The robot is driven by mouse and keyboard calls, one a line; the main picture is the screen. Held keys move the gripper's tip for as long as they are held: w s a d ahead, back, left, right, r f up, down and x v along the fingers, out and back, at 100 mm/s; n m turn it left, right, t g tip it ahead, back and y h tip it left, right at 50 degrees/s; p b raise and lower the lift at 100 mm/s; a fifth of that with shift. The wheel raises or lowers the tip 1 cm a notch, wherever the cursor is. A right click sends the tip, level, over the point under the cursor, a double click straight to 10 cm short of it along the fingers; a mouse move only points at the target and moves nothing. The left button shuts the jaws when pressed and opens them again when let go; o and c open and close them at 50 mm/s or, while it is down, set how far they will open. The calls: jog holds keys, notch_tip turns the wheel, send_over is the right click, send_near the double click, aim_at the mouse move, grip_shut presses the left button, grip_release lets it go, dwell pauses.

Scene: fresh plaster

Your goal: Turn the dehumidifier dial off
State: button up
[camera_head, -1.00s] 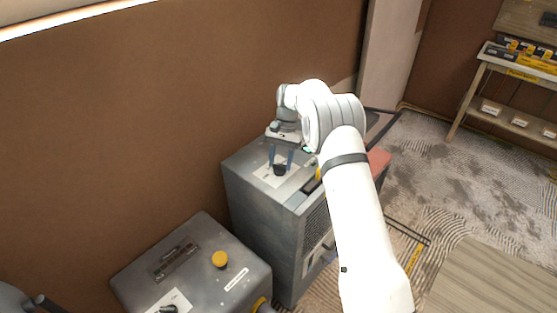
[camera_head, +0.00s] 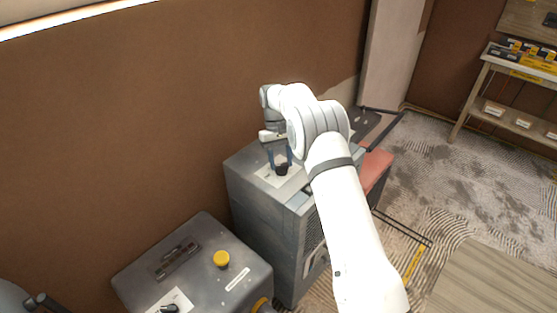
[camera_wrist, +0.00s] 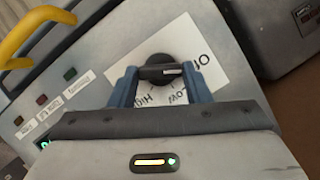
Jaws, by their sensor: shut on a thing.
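The dehumidifier (camera_head: 262,224) is a tall grey cabinet against the brown wall. On its top is a black round dial (camera_head: 282,170) on a white label plate. In the wrist view the dial (camera_wrist: 172,57) has a raised grip bar with a pale line at its right end. The label (camera_wrist: 208,72) reads Off, Low and High; the line points right, roughly between Off and Low. My gripper (camera_head: 280,161) is down at the dial, its blue fingers on both ends of the bar. The wrist view shows my gripper (camera_wrist: 160,73) shut on it.
A yellow handle (camera_wrist: 22,40) and small indicator lights lie beside the dial. A red object (camera_head: 376,170) sits behind my arm. A shelf (camera_head: 520,85) stands far right.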

jog(key=shift+w+r, duration=0.1)
dwell(0.4)
jog(key=o, duration=1)
jog(key=shift+b+v, duration=0.4)
jog(key=shift+v, duration=3.4)
jog(key=shift+a, duration=0.1)
